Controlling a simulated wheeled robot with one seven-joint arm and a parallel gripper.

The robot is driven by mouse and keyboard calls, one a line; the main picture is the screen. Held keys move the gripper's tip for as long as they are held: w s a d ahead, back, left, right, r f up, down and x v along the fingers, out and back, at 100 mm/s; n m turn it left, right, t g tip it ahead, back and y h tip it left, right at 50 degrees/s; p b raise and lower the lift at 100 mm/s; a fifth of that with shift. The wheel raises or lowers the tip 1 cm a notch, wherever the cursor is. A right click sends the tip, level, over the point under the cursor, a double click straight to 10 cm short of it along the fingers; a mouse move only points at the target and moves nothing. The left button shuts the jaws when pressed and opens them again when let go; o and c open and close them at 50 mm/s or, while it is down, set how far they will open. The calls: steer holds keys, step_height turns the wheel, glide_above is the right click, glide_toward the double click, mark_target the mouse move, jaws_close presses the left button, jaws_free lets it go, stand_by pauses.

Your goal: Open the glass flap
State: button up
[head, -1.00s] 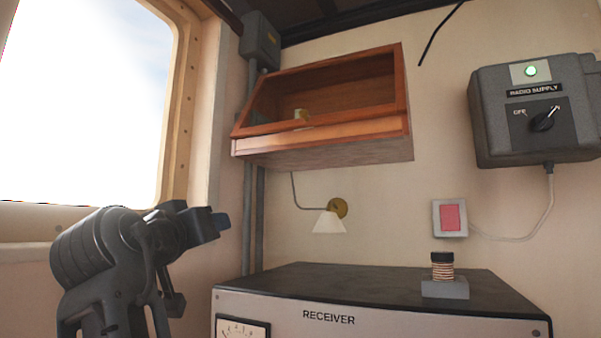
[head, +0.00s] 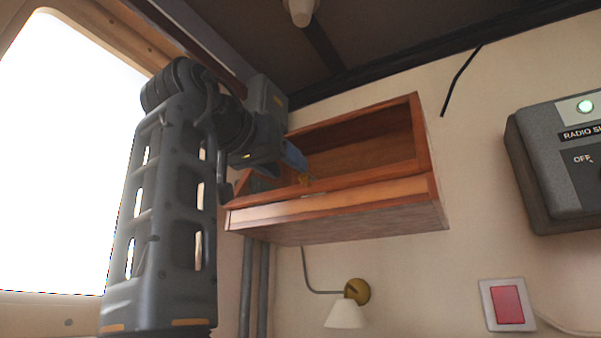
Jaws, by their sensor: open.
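A wooden wall cabinet (head: 345,232) hangs in the middle of the head view. Its front has a glass flap in a reddish wooden frame (head: 425,135), through which the dark inside shows. The flap looks closed.
A wall lamp (head: 346,314) is below the cabinet. A radio supply box (head: 560,205) and a red switch plate (head: 508,306) are on the wall to the right. Pipes (head: 254,290) run down at the left, beside the bright window (head: 65,150).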

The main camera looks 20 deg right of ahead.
mark_target(302, 177)
steer(key=shift+p+x, duration=0.6)
steer(key=shift+x, duration=1.85)
jaws_close()
